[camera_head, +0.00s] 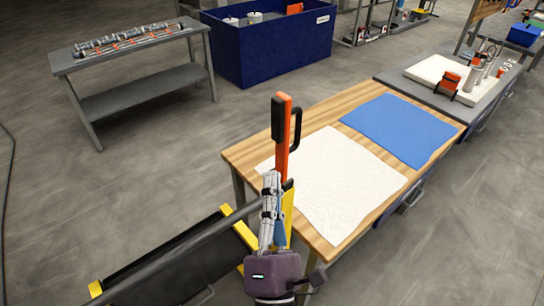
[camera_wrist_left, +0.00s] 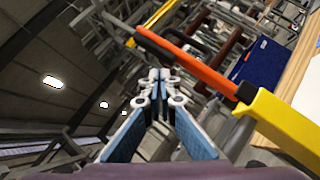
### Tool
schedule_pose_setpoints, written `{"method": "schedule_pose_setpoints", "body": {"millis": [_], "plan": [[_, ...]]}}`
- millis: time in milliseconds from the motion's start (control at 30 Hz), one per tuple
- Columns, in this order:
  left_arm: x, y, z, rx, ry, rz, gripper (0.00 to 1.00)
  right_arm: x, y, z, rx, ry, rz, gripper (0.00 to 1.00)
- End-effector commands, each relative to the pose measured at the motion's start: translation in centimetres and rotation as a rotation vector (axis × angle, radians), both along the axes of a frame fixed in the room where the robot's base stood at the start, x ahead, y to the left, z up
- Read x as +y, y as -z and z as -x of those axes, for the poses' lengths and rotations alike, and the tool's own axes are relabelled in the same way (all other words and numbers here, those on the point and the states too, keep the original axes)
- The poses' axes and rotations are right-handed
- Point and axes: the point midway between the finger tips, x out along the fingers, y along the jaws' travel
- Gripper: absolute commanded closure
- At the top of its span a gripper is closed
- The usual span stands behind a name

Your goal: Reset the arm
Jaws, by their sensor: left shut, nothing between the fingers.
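My left gripper (camera_head: 271,184) is in the lower middle of the head view, above the purple part of my wrist and pointing up. Its blue-padded fingers are closed together and empty in the left wrist view (camera_wrist_left: 160,76). An orange lever with a black end and black handle (camera_head: 283,150) stands just beyond it, above a yellow post (camera_head: 289,215). In the left wrist view the orange bar (camera_wrist_left: 190,63) and yellow post (camera_wrist_left: 290,120) lie to the right of the fingers, with a gap between. My right gripper is not in view.
A wooden-topped table with a white cloth (camera_head: 335,185) and a blue cloth (camera_head: 400,128) is at the right. A black and yellow frame (camera_head: 165,265) is at lower left. A grey bench (camera_head: 130,45) and a blue bin (camera_head: 270,50) stand behind. Open floor lies between.

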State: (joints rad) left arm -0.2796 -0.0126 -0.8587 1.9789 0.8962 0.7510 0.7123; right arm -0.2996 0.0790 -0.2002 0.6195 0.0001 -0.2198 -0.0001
Motion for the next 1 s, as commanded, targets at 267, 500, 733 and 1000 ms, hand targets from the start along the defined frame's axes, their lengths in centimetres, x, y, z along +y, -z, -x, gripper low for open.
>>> {"method": "schedule_pose_setpoints", "body": {"millis": [267,500,733,1000], "plan": [[0.2,1.9,3.8,0.001,-0.002,0.001,1.0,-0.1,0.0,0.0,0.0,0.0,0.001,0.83],[0.3,2.2,4.4,0.0,-0.002,0.0,1.0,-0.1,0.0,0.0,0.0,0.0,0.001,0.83],[-2.1,8.7,3.0,0.036,0.012,-0.262,1.0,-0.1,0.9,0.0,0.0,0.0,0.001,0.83],[-4.0,28.8,1.2,0.18,0.1,-0.92,1.0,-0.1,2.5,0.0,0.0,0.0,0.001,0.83]]}}
